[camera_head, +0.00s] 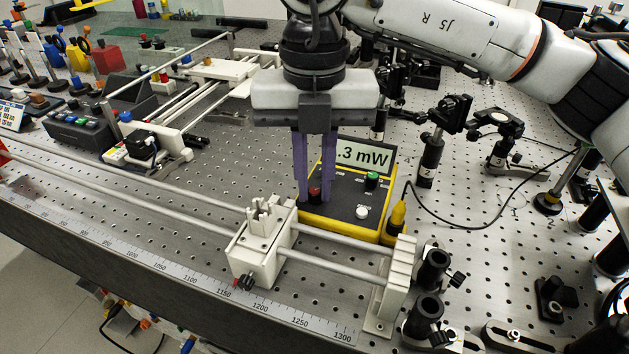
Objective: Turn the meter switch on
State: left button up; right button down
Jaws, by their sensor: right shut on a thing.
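The meter (345,207) is a yellow box with a dark top on the optical bench. Its raised display (364,156) reads ".3 mW", with its left part hidden behind my gripper. The knob's upper part is partly hidden between the fingers. My left gripper is not in view.
A white rail carriage (262,243) on twin rods stands in front of the meter. A yellow plug (398,217) with a black cable is at its right. Black optic posts (432,145) stand behind right. A dark control box (95,128) is far left.

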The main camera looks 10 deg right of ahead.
aim_at(315, 191)
dwell(0.3)
jog(key=c, duration=1.7)
grip_release()
notch_tip(315, 191, up, 10)
jog(key=shift+r+p, duration=0.2)
jog(key=shift+p, duration=0.1)
